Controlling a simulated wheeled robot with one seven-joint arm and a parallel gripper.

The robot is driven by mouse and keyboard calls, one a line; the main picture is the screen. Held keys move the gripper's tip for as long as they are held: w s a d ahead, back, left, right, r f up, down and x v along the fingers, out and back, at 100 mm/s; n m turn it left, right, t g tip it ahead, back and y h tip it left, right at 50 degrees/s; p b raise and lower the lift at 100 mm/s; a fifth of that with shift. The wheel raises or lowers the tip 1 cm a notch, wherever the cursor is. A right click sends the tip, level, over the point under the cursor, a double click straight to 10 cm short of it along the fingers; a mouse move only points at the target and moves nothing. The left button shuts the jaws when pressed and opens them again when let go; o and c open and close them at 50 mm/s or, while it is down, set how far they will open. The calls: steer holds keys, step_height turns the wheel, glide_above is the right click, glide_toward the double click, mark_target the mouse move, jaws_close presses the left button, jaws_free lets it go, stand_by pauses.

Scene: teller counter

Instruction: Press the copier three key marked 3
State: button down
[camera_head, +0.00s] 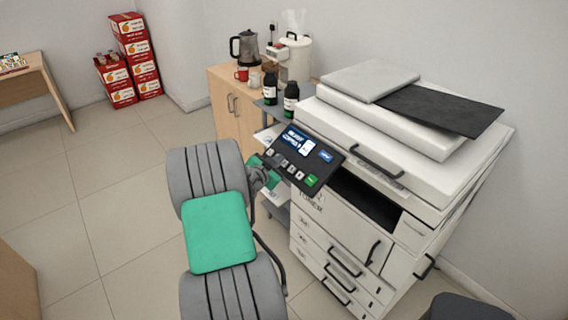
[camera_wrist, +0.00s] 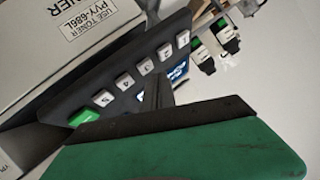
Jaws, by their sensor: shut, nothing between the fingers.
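The copier (camera_head: 335,215) has a dark tilted control panel (camera_head: 322,168) with a row of light keys, a blue screen and a green key. The key marked 3 (camera_wrist: 145,67) is in the middle of the row in the wrist view, between the keys 2 (camera_wrist: 165,51) and 4 (camera_wrist: 125,81). My gripper (camera_wrist: 158,92) is shut and empty, its grey tip close to the 3 key and over part of the panel. I cannot tell whether it touches. In the head view my gripper (camera_head: 268,168) is at the panel's near left edge.
Two dark bottles (camera_head: 291,97) stand behind the panel. A wooden cabinet (camera_head: 228,103) holds a kettle (camera_head: 246,48) and a red mug (camera_head: 242,74).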

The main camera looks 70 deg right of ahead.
steer(key=r, duration=0.1)
steer(key=a+r, duration=0.1)
steer(key=w+a+r+p, duration=0.1)
steer(key=r, duration=0.1)
steer(key=shift+w+a+r, duration=0.1)
steer(key=shift+a, duration=0.05)
stand_by(0.9)
